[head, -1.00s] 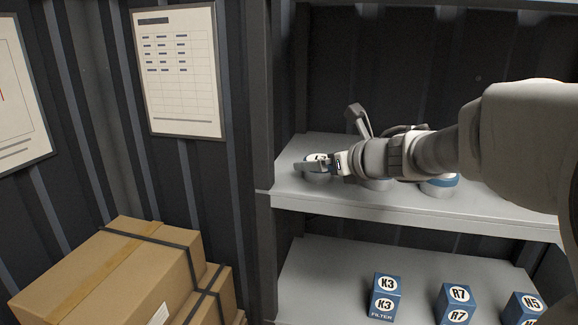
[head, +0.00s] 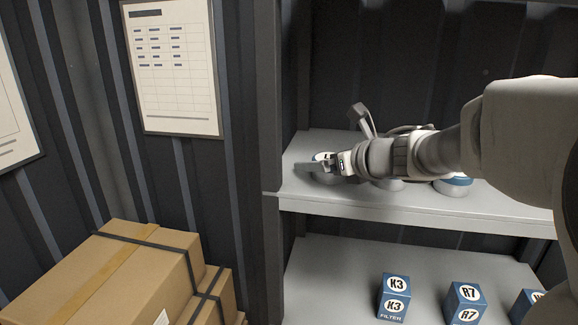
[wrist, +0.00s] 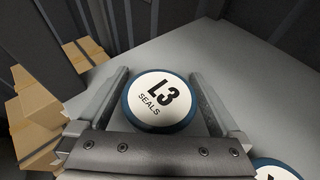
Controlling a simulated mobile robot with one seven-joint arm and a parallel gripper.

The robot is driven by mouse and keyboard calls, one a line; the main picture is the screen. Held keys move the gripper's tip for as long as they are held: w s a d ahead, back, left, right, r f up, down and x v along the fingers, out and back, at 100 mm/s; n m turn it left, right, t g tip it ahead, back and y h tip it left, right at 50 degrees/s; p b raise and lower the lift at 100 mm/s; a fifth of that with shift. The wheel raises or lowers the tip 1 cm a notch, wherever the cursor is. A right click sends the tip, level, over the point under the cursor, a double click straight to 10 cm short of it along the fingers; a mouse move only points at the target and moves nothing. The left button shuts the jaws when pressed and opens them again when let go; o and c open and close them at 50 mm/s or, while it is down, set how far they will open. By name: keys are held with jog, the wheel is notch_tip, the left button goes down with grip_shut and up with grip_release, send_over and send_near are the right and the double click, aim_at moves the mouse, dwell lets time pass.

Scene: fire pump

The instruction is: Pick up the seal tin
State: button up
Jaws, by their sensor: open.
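The seal tin (wrist: 160,102) is round with a blue rim and a white lid label reading "L3 SEALS". In the wrist view it sits between the two open fingers of my gripper (wrist: 157,98), with a small gap visible on the right side. In the head view the tin (head: 322,157) stands at the left end of the upper shelf, partly hidden by my gripper (head: 322,167). The gripper is open around the tin. Whether either finger touches it, I cannot tell.
A second blue-rimmed tin (wrist: 276,170) shows at the lower right of the wrist view. Another tin (head: 453,185) stands farther right on the upper shelf (head: 400,206), under my arm. Blue filter boxes (head: 394,297) stand on the lower shelf. Cardboard boxes (head: 110,270) are at the lower left.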

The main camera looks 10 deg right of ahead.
jog(key=c, duration=1.2)
jog(key=shift+c, duration=0.2)
